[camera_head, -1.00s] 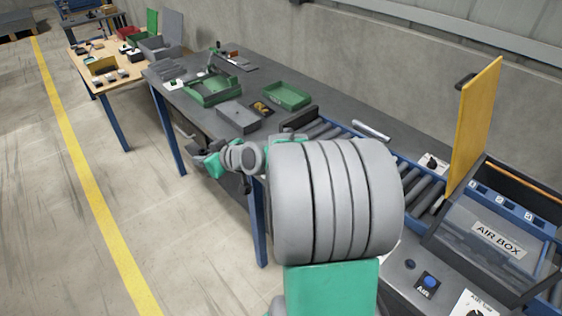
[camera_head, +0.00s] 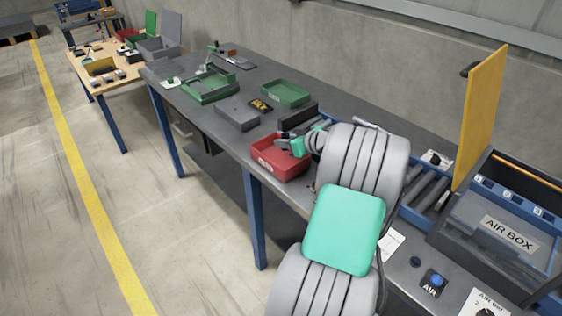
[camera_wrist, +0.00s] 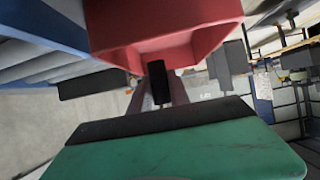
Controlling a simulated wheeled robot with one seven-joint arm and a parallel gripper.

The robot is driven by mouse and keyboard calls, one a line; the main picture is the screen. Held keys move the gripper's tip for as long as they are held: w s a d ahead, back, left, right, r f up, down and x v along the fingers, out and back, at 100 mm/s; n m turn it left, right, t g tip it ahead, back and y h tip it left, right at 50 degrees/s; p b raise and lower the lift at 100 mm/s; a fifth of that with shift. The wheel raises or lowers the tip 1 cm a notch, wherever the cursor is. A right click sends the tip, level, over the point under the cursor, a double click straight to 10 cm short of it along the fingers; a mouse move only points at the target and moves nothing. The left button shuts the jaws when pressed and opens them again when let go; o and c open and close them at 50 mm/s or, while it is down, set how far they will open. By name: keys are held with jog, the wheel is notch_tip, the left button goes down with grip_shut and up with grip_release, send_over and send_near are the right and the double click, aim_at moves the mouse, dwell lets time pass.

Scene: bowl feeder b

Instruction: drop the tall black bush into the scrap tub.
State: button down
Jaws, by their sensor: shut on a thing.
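The red scrap tub (camera_head: 283,170) stands at the front edge of the grey bench, a pale label on its front wall. My gripper (camera_head: 283,143) is at the tub's upper right side in the head view. In the wrist view, my gripper (camera_wrist: 158,92) is shut on the tall black bush (camera_wrist: 157,76), a small dark cylinder. The red tub (camera_wrist: 165,35) fills the top middle of that view, close to the bush. I cannot tell whether the bush is over the tub's opening or beside it. The bush cannot be made out in the head view.
Green trays (camera_head: 286,94) and a grey box (camera_head: 237,117) lie further left on the bench. A roller conveyor (camera_head: 428,190) runs to the right, with an upright yellow panel (camera_head: 480,115) and an air box (camera_head: 500,240) beyond. Open floor lies to the left.

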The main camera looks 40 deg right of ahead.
jog(key=shift+f, duration=0.75)
jog(key=c, duration=1.1)
grip_release()
jog(key=shift+c, duration=0.2)
